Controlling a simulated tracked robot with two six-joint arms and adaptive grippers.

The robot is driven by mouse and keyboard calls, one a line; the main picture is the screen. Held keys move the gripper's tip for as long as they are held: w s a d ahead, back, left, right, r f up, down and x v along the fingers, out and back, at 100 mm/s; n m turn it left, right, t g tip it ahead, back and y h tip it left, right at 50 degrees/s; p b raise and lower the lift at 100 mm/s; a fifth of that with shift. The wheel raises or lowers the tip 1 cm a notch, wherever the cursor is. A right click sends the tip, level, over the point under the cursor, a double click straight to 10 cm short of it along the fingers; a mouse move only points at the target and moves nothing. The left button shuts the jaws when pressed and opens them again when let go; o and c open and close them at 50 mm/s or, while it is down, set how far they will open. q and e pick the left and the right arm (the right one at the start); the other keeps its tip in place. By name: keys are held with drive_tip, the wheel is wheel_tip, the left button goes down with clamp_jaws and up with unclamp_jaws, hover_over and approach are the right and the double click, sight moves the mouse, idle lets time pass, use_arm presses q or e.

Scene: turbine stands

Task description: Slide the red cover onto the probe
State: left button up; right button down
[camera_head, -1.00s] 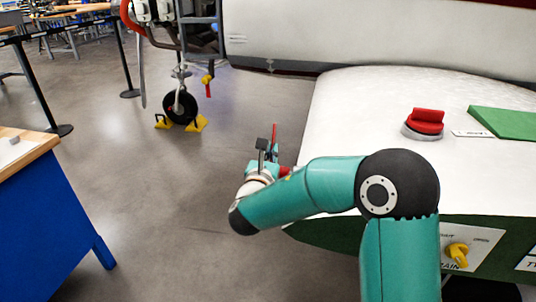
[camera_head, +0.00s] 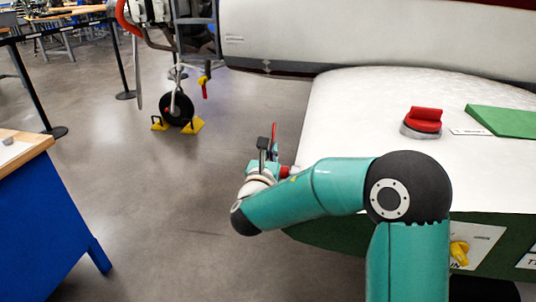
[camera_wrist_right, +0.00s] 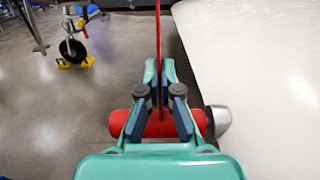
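The red cover (camera_wrist_right: 125,124) is a red cylinder lying crosswise under my right gripper in the right wrist view. It shows in small part in the head view (camera_head: 285,170) at the white panel's left edge. A thin red strip (camera_wrist_right: 158,35) rises from it between the fingers. My right gripper (camera_wrist_right: 159,75) looks shut on the cover, with a finger on each side of the strip. A silver rounded piece (camera_wrist_right: 218,121), apparently the probe, is at the cover's right end, by the white panel. I cannot tell how far the cover is around it. My left gripper is not in view.
The white panel (camera_head: 360,110) lies right of the gripper, bearing a red-capped round fitting (camera_head: 423,122) and a green block (camera_head: 503,121). A blue table (camera_head: 45,225) stands at left. A wheel with yellow chocks (camera_head: 178,108) is behind. Open floor lies between.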

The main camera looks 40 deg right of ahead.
drive_tip(key=shift+s+d+f, duration=0.1)
drive_tip(key=shift+s+d, duration=0.2)
drive_tip(key=shift+d, duration=0.1)
drive_tip(key=c, duration=1.2)
unclamp_jaws()
drive_tip(key=shift+s, duration=0.15)
drive_tip(key=shift+c, duration=0.2)
drive_tip(key=shift+o, duration=0.8)
drive_tip(key=shift+a, duration=0.1)
drive_tip(key=b+v, duration=0.1)
drive_tip(key=v, duration=0.5)
drive_tip(key=shift+a, duration=0.45)
drive_tip(key=shift+s, duration=0.15)
